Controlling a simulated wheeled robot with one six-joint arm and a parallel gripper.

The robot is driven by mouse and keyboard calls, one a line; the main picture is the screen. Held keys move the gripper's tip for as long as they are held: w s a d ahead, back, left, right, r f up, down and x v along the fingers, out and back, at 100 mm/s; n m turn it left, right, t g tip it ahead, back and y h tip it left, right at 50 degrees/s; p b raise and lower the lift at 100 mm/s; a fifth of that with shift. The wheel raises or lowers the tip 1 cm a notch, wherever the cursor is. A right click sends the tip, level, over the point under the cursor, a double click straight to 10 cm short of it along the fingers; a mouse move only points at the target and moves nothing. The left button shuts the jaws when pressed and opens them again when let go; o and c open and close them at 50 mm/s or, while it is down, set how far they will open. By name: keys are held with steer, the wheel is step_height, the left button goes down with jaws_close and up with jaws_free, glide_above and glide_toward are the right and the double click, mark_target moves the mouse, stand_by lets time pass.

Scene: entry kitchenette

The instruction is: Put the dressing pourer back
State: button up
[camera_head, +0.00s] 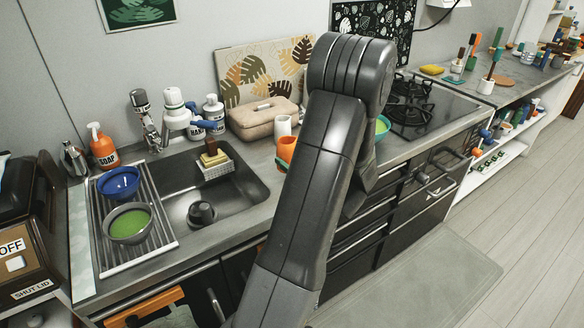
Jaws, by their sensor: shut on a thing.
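My arm rises through the middle of the head view and bends at the top. Its far end goes down behind the upper link, so my gripper is hidden, along with anything in it. I cannot make out a thing that is surely the dressing pourer. A small grey metal jug (73,159) stands at the counter's left back corner, beside an orange soap bottle (103,147); I cannot tell if it is the pourer.
The sink (245,195) has a drying rack (120,255) with blue (119,182) and green-filled (128,223) bowls. A teal-rimmed bowl (382,126) is partly hidden. The hob (425,110) is right.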

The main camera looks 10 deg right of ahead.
steer(key=shift+f, duration=1.3)
steer(key=shift+f, duration=0.1)
steer(key=shift+f, duration=0.2)
steer(key=o, duration=1.2)
steer(key=shift+c, duration=0.2)
steer(key=shift+r, duration=0.2)
steer(key=b+v, duration=0.1)
steer(key=v, duration=1.2)
steer(key=shift+s+d+f+b, duration=0.15)
steer(key=shift+s+d+b, duration=0.1)
steer(key=shift+s+b, duration=0.1)
steer(key=shift+w, duration=0.1)
